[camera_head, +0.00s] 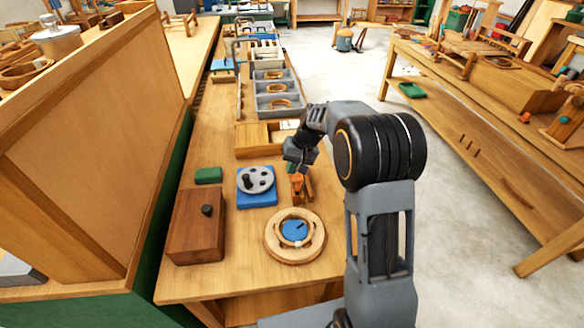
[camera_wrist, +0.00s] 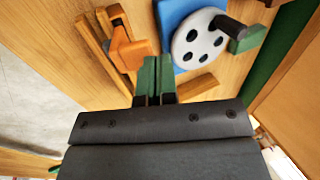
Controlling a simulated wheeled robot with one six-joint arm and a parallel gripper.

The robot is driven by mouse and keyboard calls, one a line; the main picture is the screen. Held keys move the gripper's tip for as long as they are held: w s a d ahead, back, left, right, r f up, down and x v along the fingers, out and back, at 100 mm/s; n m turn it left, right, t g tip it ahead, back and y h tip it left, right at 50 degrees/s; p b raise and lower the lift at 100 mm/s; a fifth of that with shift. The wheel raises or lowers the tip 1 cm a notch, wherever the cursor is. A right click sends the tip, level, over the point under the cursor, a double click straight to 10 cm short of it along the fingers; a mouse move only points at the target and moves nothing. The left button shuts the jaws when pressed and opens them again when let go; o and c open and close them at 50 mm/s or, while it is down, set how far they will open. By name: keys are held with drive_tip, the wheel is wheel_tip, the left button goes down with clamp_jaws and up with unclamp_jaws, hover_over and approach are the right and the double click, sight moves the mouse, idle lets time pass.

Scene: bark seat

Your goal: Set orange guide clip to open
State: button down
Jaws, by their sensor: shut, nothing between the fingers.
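The orange guide clip (camera_head: 297,186) stands on the bench beside a wooden strip, right of the blue-based disc. In the wrist view the orange clip (camera_wrist: 131,50) lies between wooden rails, just left of my fingertips. My gripper (camera_head: 293,167) is above and just behind the clip in the head view. In the wrist view my gripper's green fingers (camera_wrist: 155,72) are together with nothing between them. I cannot tell whether they touch the clip. The clip's lower part is partly hidden.
A grey holed disc on a blue base (camera_head: 257,200) stands close left. A round wooden ring fixture (camera_head: 295,250) is in front. A brown box (camera_head: 196,238) and a green block (camera_head: 208,175) lie farther left. Grey trays (camera_head: 275,103) stand behind. A tall wooden panel (camera_head: 90,130) borders the left.

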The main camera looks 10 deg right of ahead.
drive_tip(key=a+r+p+v, duration=0.1)
drive_tip(key=p+v, duration=0.1)
drive_tip(key=v, duration=1.2)
drive_tip(key=s+f+t+h, duration=0.1)
drive_tip(key=s+h, duration=0.1)
drive_tip(key=s, duration=0.9)
drive_tip(key=s+a+f+n+t+h, duration=0.1)
drive_tip(key=s+f+t+h, duration=0.1)
drive_tip(key=s, duration=1)
drive_tip(key=shift+a+f+p, duration=0.25)
drive_tip(key=shift+f+p, duration=0.1)
